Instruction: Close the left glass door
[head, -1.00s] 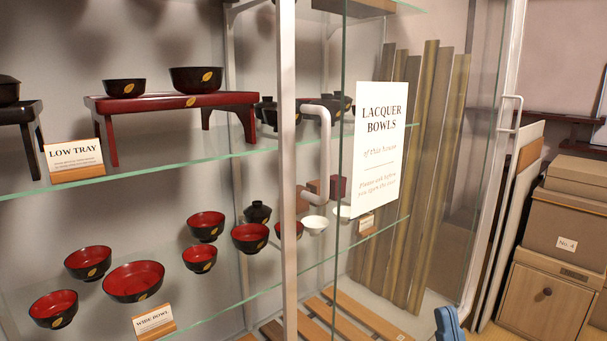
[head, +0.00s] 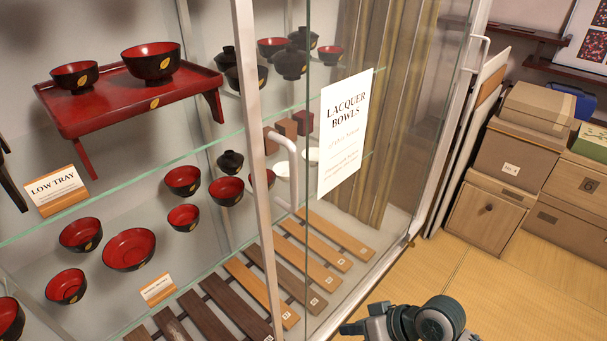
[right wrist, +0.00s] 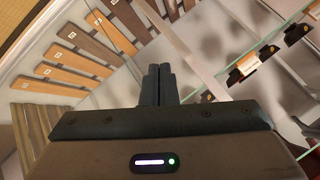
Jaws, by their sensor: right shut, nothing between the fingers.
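A glass display cabinet fills the left and middle of the head view. A pale upright door frame (head: 252,110) with a white loop handle (head: 296,170) on its right side crosses the view in front of the shelves. I cannot tell exactly how far this door stands open. To its right is glass with a white "LACQUER BOWLS" sign (head: 345,130). My right gripper (head: 350,328) is low at the bottom edge, to the right of the frame and below the handle, apart from both. In the right wrist view its fingers (right wrist: 157,72) are together and empty. My left gripper is not visible.
Red-and-black bowls (head: 130,250) and a red low tray (head: 110,108) stand on glass shelves. Slatted boards (head: 310,240) lie at the cabinet bottom. A second handle (head: 483,55) is on the right upright. Boxes (head: 515,150) stand at right. The tatami floor (head: 470,280) is clear.

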